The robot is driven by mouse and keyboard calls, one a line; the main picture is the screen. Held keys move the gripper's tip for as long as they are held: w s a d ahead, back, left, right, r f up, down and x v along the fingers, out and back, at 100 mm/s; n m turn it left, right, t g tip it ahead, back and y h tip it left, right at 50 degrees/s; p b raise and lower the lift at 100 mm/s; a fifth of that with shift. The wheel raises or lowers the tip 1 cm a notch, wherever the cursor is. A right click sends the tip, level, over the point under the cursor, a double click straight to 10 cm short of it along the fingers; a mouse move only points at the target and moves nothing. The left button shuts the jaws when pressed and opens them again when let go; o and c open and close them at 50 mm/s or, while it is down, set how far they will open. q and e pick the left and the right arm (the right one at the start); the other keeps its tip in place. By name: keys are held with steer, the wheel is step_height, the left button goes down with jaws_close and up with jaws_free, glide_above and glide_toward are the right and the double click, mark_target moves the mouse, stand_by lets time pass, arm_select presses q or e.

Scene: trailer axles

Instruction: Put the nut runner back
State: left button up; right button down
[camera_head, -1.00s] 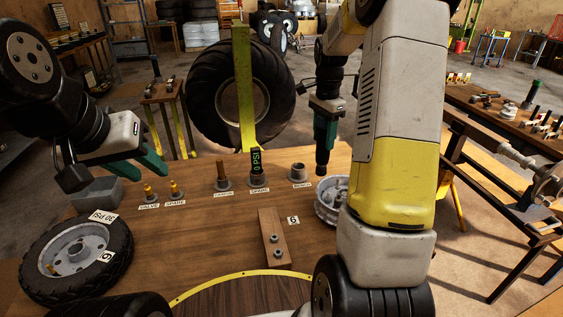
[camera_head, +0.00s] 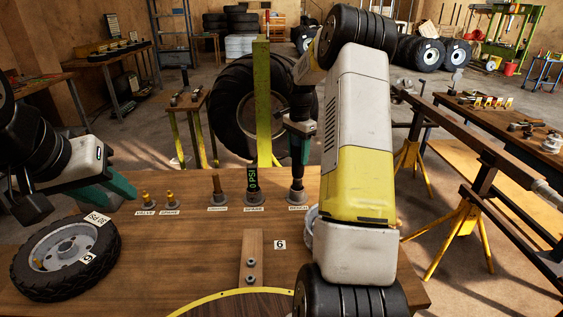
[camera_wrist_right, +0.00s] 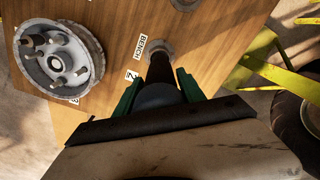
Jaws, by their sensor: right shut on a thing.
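The nut runner (camera_head: 297,172) is a dark, upright tool in my right gripper (camera_head: 300,146). The green fingers are shut on its body, one on each side in the right wrist view (camera_wrist_right: 158,88). Its lower end meets the round grey holder (camera_head: 297,197) labelled BENCH. That holder also shows in the right wrist view (camera_wrist_right: 160,47), partly hidden behind the tool. I cannot tell how deep the tip sits in it. My left gripper (camera_head: 108,192) is open and empty above the left of the table, behind the tyre.
The wooden table (camera_head: 190,250) holds a tyred wheel (camera_head: 68,258) at left. Valve and spare pegs (camera_head: 158,198), a brown peg (camera_head: 217,187) and a 0 PSI gauge (camera_head: 254,186) stand left of the holder. A bare rim (camera_wrist_right: 58,58) lies nearby. A big tyre (camera_head: 238,105) stands behind.

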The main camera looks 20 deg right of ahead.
mark_target(298, 165)
steer(key=shift+f, duration=2.35)
steer(key=shift+f, duration=0.2)
steer(key=c, duration=0.7)
jaws_free()
